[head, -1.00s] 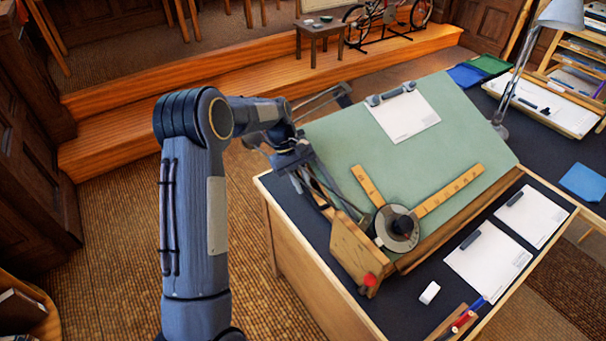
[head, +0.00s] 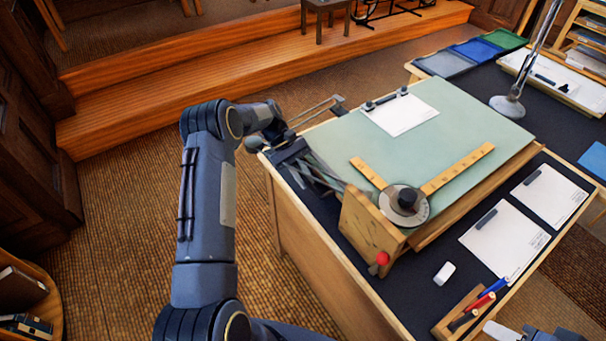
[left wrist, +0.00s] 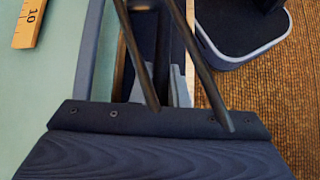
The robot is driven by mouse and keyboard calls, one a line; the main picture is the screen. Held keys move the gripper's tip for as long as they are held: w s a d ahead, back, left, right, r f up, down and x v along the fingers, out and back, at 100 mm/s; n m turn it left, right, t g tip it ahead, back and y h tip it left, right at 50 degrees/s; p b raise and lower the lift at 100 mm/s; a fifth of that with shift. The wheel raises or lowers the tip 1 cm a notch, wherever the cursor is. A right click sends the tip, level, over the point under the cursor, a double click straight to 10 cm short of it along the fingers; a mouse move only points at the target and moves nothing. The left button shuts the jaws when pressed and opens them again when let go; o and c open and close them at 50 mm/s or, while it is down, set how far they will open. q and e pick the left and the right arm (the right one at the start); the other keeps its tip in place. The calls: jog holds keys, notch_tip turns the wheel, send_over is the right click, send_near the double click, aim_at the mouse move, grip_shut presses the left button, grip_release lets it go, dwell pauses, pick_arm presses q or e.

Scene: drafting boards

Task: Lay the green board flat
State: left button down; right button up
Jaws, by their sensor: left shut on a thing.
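The green board (head: 450,125) is on the desk at a low slant, close to level. A white sheet (head: 400,114) is clipped near its far edge, and a drafting head (head: 406,203) with two wooden rulers lies on its near part. My left gripper (head: 322,180) is at the board's left edge, shut on it; the fingertips are partly hidden. In the left wrist view the board's green face (left wrist: 55,70) fills the left side beside the gripper. A wooden side piece with a red knob (head: 381,258) stands at the near left corner. Part of my right gripper (head: 503,332) shows at the bottom edge.
White sheets (head: 505,240), an eraser (head: 444,273) and a wooden pen holder (head: 462,312) lie on the dark desk in front of the board. A lamp base (head: 507,106) stands behind the board's right side. Open floor lies to the left.

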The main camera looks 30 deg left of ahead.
pick_arm(q)
jog(key=shift+s+f, duration=0.15)
jog(key=shift+f, duration=0.35)
jog(key=c, duration=1.8)
grip_release()
jog(key=o, duration=0.4)
jog(key=shift+r, duration=0.1)
jog(key=b+v, duration=0.1)
jog(key=v, duration=0.6)
jog(key=shift+w+a+r+b, duration=0.15)
jog(key=shift+w+a+b, duration=0.05)
jog(key=shift+a+b, duration=0.15)
